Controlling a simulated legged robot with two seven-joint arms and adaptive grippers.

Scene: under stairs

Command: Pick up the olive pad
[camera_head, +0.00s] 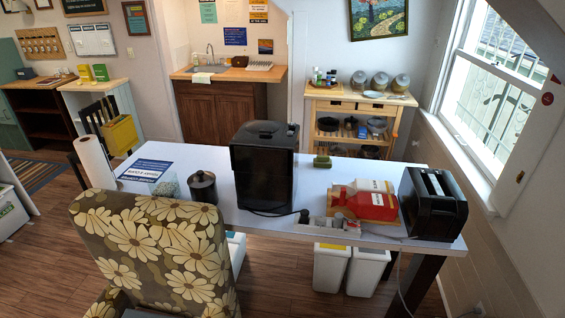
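A small olive-green object that looks like the olive pad (322,161) lies on the white table (313,182), near its far edge. It sits just right of a tall black appliance (264,165) and behind the red and white bags (365,202). It is small in the picture, so its exact shape is hard to tell. Neither of my grippers shows in this view.
A black toaster (433,204) stands at the table's right end, with a power strip (329,227) and cables near the front edge. A black canister (203,187) and paper towel roll (95,161) stand left. A floral chair (155,250) blocks the front left.

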